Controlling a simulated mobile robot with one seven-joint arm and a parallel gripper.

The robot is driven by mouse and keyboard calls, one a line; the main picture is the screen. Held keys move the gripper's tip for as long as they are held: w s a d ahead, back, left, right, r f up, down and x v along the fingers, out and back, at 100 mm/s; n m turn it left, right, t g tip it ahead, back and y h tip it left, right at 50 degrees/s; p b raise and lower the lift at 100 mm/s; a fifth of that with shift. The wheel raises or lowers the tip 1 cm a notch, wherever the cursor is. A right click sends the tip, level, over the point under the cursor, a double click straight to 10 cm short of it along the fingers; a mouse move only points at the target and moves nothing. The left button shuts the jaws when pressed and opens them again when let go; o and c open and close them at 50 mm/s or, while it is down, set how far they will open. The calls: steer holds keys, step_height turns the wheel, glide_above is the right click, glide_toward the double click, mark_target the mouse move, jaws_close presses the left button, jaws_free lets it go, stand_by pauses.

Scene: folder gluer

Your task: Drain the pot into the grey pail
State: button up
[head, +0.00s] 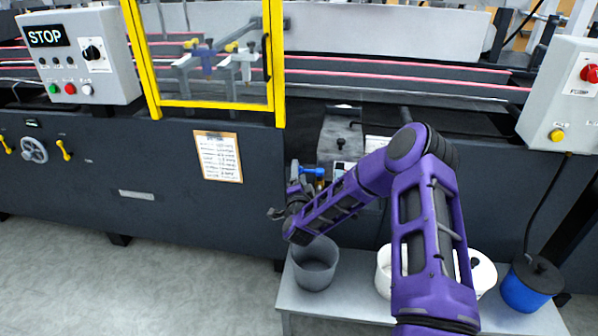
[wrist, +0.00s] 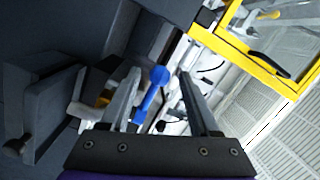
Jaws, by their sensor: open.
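The glue pot (head: 345,132) looks like a grey box with a knobbed lid, set in the machine front behind my arm. Below it is a valve with a blue lever (head: 312,170). In the wrist view the blue lever (wrist: 150,96) shows between the fingers of my gripper (wrist: 160,75), which is open. I cannot tell whether a finger touches the lever. The grey pail (head: 314,264) stands upright on the bench below the valve and my wrist. Its visible inside looks empty. My arm hides part of the valve area.
The grey bench (head: 345,295) also holds a white tub (head: 384,272), another white container (head: 484,272) partly behind my arm, and a blue pail with a black lid (head: 532,284). A yellow-framed guard (head: 278,65) stands above left. Floor at left is clear.

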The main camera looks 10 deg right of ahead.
steer(key=shift+w+d, duration=0.15)
steer(key=shift+w, duration=0.95)
jaws_close()
stand_by(0.7)
